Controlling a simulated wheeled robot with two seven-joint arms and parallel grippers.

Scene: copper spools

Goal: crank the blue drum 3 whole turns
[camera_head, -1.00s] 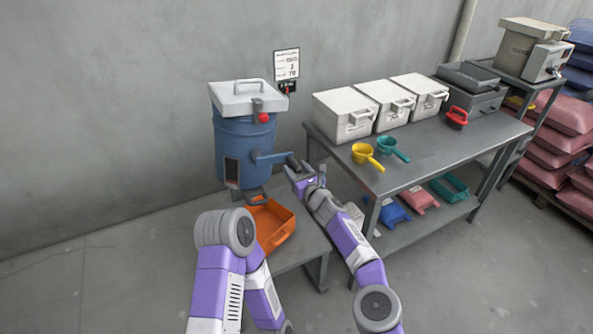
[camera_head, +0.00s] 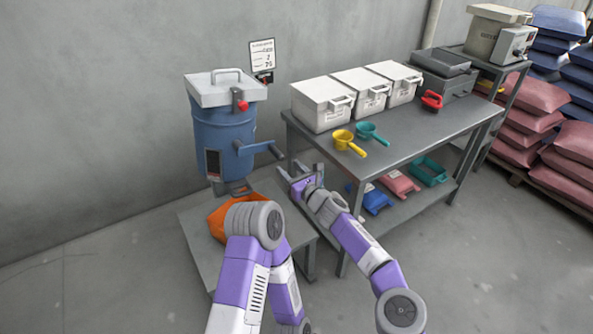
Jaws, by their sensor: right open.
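The blue drum (camera_head: 222,135) stands upright near the wall, with a grey-white lid (camera_head: 226,92) and a red knob (camera_head: 241,105). Its crank (camera_head: 262,147) sticks out to the right from the drum's side, with a dark grip at its end. My right gripper (camera_head: 288,177) is open and empty, a little below and right of the crank grip, apart from it in the picture. My left arm is in the foreground, and its gripper does not show.
An orange tray (camera_head: 216,221) sits below the drum on a low grey table (camera_head: 200,252), partly hidden by my left arm. A grey workbench (camera_head: 410,145) stands close on the right, with white bins (camera_head: 322,106), a yellow scoop (camera_head: 345,140) and a teal scoop (camera_head: 370,132).

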